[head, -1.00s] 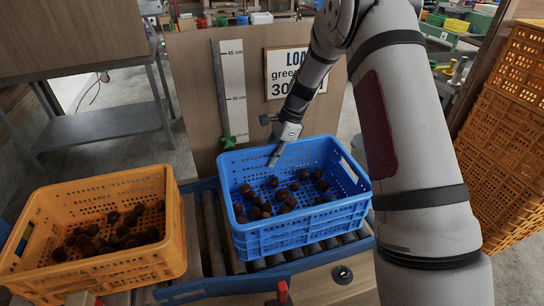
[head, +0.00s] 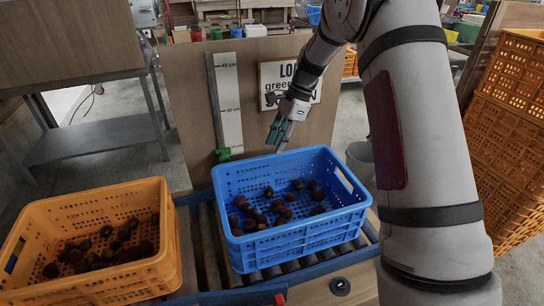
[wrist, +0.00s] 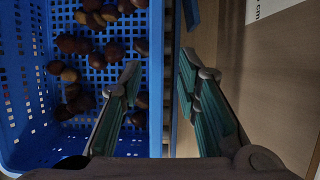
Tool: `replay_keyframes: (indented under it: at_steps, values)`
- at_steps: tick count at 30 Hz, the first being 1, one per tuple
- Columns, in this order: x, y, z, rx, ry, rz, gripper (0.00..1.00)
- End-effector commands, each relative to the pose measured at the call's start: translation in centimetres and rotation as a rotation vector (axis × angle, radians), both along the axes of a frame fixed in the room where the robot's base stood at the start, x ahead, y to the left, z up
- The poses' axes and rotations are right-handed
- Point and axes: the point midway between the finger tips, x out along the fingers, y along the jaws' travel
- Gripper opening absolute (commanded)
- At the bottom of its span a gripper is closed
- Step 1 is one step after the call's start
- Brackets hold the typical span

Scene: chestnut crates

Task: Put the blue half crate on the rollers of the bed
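The blue half crate (head: 300,237) sits upright on the rollers (head: 209,250) of the bed (head: 232,297), with several dark brown chestnuts (head: 262,218) on its floor. My gripper (head: 276,146) is at the crate's back wall, with its fingertips near the rim in the head view. In the wrist view my gripper (wrist: 158,62) is open and empty. One finger is over the crate's inside and the other is outside, with the blue wall (wrist: 156,112) showing between them. I cannot tell whether the fingertips are above the rim or beside it.
An orange crate (head: 112,279) with chestnuts stands left of the bed. A board with a ruler (head: 229,107) and a sign (head: 277,70) rises close behind the blue crate. Orange crates (head: 508,130) are stacked at the right. A grey bin (head: 360,160) stands behind.

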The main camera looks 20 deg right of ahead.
Motion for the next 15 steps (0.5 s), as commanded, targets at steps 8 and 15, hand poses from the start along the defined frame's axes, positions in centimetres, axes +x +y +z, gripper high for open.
replay_keyframes:
  at_steps: [8,15]
  values:
    - [0.1,-1.0,2.2,0.0,-0.001,0.0,0.3]
    - [-1.4,-0.4,4.5,-0.017,-0.038,0.065,0.3]
